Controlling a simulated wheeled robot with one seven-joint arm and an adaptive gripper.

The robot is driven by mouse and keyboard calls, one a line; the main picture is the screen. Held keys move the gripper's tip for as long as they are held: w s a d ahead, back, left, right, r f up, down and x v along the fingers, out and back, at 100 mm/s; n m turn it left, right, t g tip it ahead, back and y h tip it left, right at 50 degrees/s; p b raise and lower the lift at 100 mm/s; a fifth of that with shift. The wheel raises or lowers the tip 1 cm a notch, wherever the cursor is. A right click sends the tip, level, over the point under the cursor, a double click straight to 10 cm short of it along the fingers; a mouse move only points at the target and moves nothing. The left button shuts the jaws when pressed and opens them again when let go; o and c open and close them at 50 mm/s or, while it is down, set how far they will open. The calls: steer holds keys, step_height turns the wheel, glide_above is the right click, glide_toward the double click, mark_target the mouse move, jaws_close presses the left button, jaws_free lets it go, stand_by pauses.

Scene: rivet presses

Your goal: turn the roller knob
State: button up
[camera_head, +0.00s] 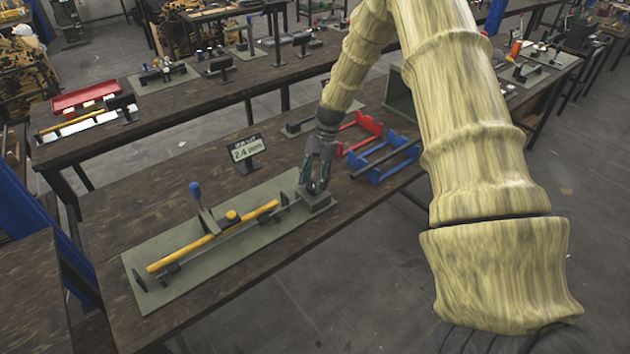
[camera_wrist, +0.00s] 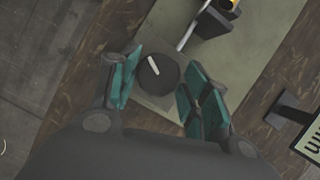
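The roller knob (camera_wrist: 158,77) is a dark round disc with a white line mark, on a grey block (camera_head: 315,205) at the right end of the grey-green base plate (camera_head: 160,257). My gripper (camera_wrist: 158,72) is open, with one teal-padded finger on each side of the knob in the wrist view. Small gaps show between the pads and the knob there. In the head view my gripper (camera_head: 317,188) points down over the block and hides most of the knob.
A yellow bar (camera_head: 210,238) and a blue-tipped lever (camera_head: 198,198) stand on the plate. A number sign (camera_head: 246,150) is behind it. Red (camera_head: 361,130) and blue (camera_head: 383,160) racks stand to the right of my gripper. The brown tabletop (camera_head: 140,197) left of the sign is clear.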

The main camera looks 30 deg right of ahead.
steer(key=shift+o, duration=0.6)
steer(key=v, duration=1.2)
steer(key=shift+f, duration=0.1)
